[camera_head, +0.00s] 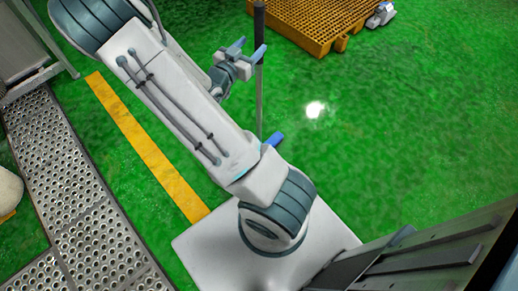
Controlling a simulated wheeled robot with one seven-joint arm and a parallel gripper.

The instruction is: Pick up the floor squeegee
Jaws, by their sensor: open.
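The floor squeegee (259,98) shows as a thin upright pole, black at the top and grey lower down. A blue piece (274,139) at the pole's lower end looks like its head, but my arm hides most of that area. My gripper (248,49) is open, with two blue-tipped fingers pointing up and right in the picture. One fingertip overlaps the pole in this view. I cannot tell whether the pole lies between the fingers or whether they touch it.
A yellow-orange grated pallet (318,22) lies at the top, with a small grey-white object (381,15) at its right corner. A perforated metal walkway (72,190) and a yellow floor stripe (146,145) run along the left. Green floor (420,120) is open at right.

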